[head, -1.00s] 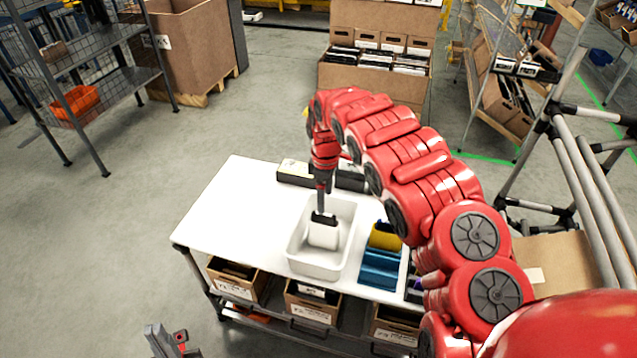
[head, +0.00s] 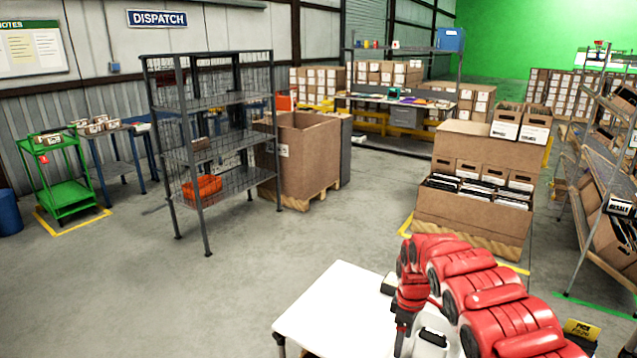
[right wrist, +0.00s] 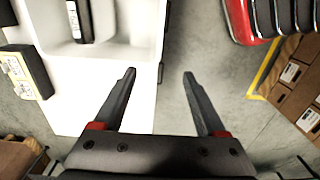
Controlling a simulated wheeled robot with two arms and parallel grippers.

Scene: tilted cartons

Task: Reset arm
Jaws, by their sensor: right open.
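My right gripper (head: 401,338) hangs from the red arm over the white table (head: 325,308) at the bottom of the head view; its fingertips are hard to make out there. In the right wrist view my right gripper (right wrist: 159,74) is open, with nothing between its dark fingers. It is over the table's edge, with grey floor below. A black and white item (right wrist: 79,20) sits in the white tray (right wrist: 112,50) at upper left, apart from the fingers. My left gripper is in neither view.
A large carton of files (head: 470,212) stands behind the table. A wire shelf (head: 205,150) stands at left. The floor between is clear.

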